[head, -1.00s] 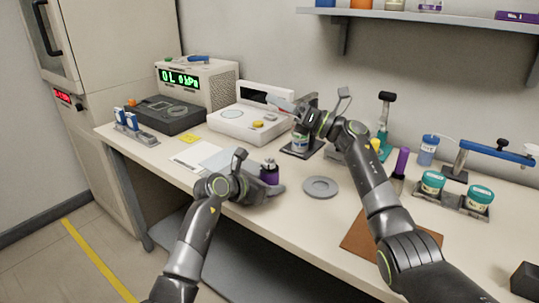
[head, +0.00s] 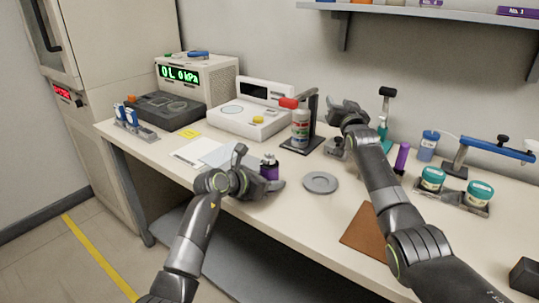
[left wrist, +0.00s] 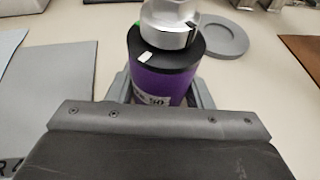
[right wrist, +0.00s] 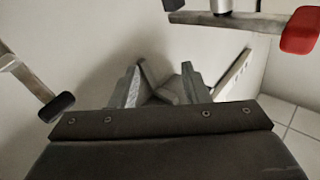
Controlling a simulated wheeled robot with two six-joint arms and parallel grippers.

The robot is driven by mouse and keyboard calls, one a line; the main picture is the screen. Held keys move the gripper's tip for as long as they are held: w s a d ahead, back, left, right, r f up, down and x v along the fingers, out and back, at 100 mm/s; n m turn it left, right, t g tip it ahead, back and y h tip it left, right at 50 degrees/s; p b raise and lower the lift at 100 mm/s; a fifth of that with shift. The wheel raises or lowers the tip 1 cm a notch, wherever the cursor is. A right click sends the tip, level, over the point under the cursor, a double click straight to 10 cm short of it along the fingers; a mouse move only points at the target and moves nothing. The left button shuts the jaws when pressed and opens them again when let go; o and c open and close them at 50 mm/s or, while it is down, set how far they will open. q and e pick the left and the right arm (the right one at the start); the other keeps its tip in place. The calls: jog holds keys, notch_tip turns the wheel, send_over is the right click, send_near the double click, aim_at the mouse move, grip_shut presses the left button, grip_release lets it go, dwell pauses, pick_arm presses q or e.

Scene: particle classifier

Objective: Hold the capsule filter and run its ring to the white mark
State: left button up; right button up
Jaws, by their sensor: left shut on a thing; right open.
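The capsule filter (left wrist: 165,75) stands upright with a purple body, a black collar and a silver ring (left wrist: 168,22) on top. A white mark (left wrist: 146,57) shows on the black collar, and a dark mark shows on the right side of the ring. In the head view the filter (head: 269,170) is near the table's front edge. My left gripper (head: 266,187) is shut around its purple body; it also shows in the left wrist view (left wrist: 162,92). My right gripper (head: 348,108) is open and empty, raised near the back wall, well away from the filter.
A round grey dish (head: 320,182) lies right of the filter. A white scale (head: 247,122) stands behind. Teal-lidded jars (head: 433,180) and a blue-handled lever (head: 500,150) are at the right.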

aim_at(270, 154)
jog(key=s+a+f+m+g+y, duration=0.1)
jog(key=a+f+m+g+y, duration=0.1)
jog(key=f+m, duration=0.2)
jog(key=s+a+f+m+g+y, duration=0.2)
jog(key=f+m+g, duration=0.1)
jog(key=f+m, duration=0.1)
jog(key=s+a+f+m+g+y, duration=0.1)
jog(key=a+f+m+g+y, duration=0.1)
jog(key=f+m+g, duration=0.1)
jog(key=shift+s+a+f+m, duration=0.15)
jog(key=shift+a+f+m, duration=0.2)
jog(key=shift+f+m, duration=0.35)
jog(key=s+a+m+g+y, duration=0.1)
jog(key=s+a+g+y, duration=0.1)
jog(key=s+a+m+g+y, duration=0.2)
jog(key=s, duration=0.1)
jog(key=shift+a+y, duration=0.15)
jog(key=shift+y, duration=0.15)
jog(key=s+a+r+m+g+y, duration=0.2)
jog(key=s+r+g+y, duration=0.25)
jog(key=s, duration=0.25)
jog(key=shift+g+y, duration=0.45)
jog(key=shift+g, duration=0.1)
jog(key=a, duration=0.7)
jog(key=shift+w+a, duration=0.4)
